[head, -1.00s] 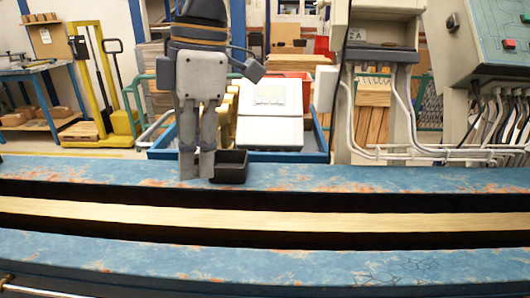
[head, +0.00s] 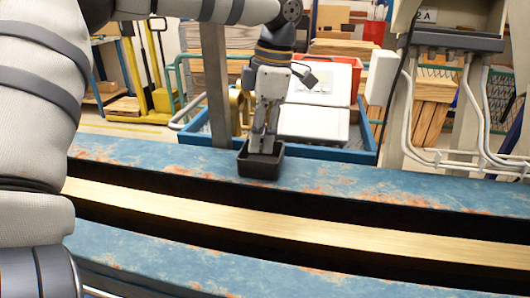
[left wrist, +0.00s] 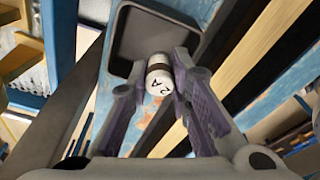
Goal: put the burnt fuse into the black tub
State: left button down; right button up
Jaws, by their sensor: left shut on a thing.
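The black tub (head: 261,166) stands on the far blue rail of the bench, and it also shows in the left wrist view (left wrist: 128,68). My left gripper (head: 262,146) points down into the tub's opening in the head view. My right gripper is not in view.
The blue, rust-stained far rail (head: 360,188) is free to the right of the tub. A pale strip (head: 300,226) runs between dark gaps in front. A grey post (head: 217,85) stands just left of the tub. A white meter box (head: 313,122) stands behind it.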

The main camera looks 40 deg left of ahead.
pick_arm(q)
jog(key=f, duration=0.3)
jog(key=shift+w+a+f, duration=0.3)
jog(key=shift+w+a, duration=0.05)
jog(key=shift+w, duration=0.05)
jog(key=shift+f, duration=0.3)
jog(key=shift+f, duration=0.15)
jog(key=c, duration=1.8)
grip_release()
jog(key=shift+o, duration=0.2)
notch_tip(320, 180, up, 12)
jog(key=w+d, duration=0.1)
jog(key=shift+w+d, duration=0.15)
